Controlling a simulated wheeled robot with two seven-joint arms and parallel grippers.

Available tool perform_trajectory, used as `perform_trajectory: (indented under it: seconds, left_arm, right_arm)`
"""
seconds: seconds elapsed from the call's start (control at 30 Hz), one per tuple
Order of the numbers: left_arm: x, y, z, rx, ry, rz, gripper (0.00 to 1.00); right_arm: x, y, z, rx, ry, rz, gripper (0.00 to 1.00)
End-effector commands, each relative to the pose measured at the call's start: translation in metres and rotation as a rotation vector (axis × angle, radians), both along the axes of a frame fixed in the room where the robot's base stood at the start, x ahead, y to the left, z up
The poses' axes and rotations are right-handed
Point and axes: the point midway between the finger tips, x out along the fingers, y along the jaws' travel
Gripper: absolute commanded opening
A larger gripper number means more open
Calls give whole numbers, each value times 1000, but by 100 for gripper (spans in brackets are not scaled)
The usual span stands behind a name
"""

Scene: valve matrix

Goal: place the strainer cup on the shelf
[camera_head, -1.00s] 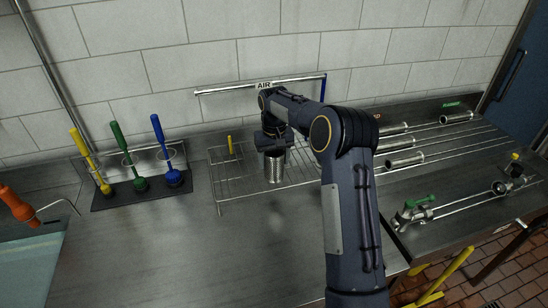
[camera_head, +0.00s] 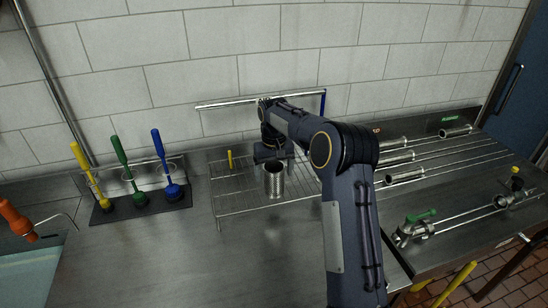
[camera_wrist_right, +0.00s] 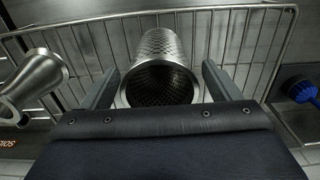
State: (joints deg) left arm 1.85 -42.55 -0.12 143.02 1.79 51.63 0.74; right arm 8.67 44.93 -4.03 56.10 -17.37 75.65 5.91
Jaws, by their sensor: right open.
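The strainer cup (camera_head: 274,182) is a perforated metal cylinder, upright at the wire shelf (camera_head: 231,208), near its front edge. It appears to rest on the wires; its exact contact is hard to see. In the right wrist view the cup (camera_wrist_right: 165,45) shows its open rim towards me, with shelf wires (camera_wrist_right: 100,45) around it. My right gripper (camera_head: 273,155) is at the top of the cup. Its fingers (camera_wrist_right: 160,85) are spread on either side of the rim, with a visible gap on the right. My left gripper is out of view.
A yellow peg (camera_head: 230,159) stands at the shelf's back left. Yellow, green and blue brushes (camera_head: 160,165) stand on a dark mat to the left. Metal tube fittings (camera_head: 405,177) lie on rods to the right. A wall rail (camera_head: 225,104) runs behind. The front counter is clear.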

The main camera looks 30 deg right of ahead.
Motion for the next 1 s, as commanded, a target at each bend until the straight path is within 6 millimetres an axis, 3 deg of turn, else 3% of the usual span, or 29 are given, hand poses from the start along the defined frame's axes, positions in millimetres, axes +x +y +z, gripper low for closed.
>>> perform_trajectory:
  seconds: [0.4, 0.53, 0.77, 0.87, 1.0]
  left_arm:
    - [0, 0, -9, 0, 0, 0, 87]
    - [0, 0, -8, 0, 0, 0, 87]
    - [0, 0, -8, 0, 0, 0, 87]
    - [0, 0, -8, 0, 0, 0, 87]
    - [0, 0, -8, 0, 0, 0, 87]
  right_arm:
    - [1, 0, 86, -1, -5, -1, 83]
    - [0, 0, 101, -1, -3, 0, 83]
    - [-1, 0, 109, 1, -2, 1, 83]
    - [-11, 0, 118, 13, -22, 6, 83]
    - [-52, 8, 146, 63, -92, 26, 83]
